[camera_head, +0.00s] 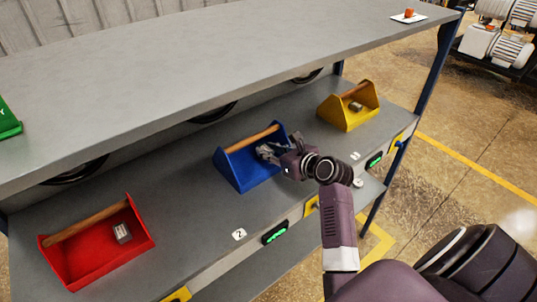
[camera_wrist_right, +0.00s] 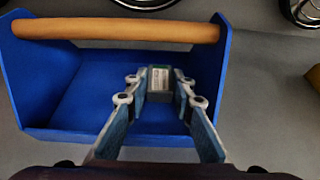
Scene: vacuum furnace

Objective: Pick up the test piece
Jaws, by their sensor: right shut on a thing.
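My right gripper (camera_head: 268,153) reaches into the blue toolbox (camera_head: 240,172) on the lower shelf. In the head view the gripper hides this piece. My left gripper is not in view.
A red toolbox (camera_head: 78,265) stands at left with a grey block (camera_head: 122,232) in it. A yellow toolbox (camera_head: 345,117) stands at right with another block (camera_head: 355,106). The upper shelf (camera_head: 200,75) overhangs behind. An orange item (camera_head: 409,13) sits on a white plate.

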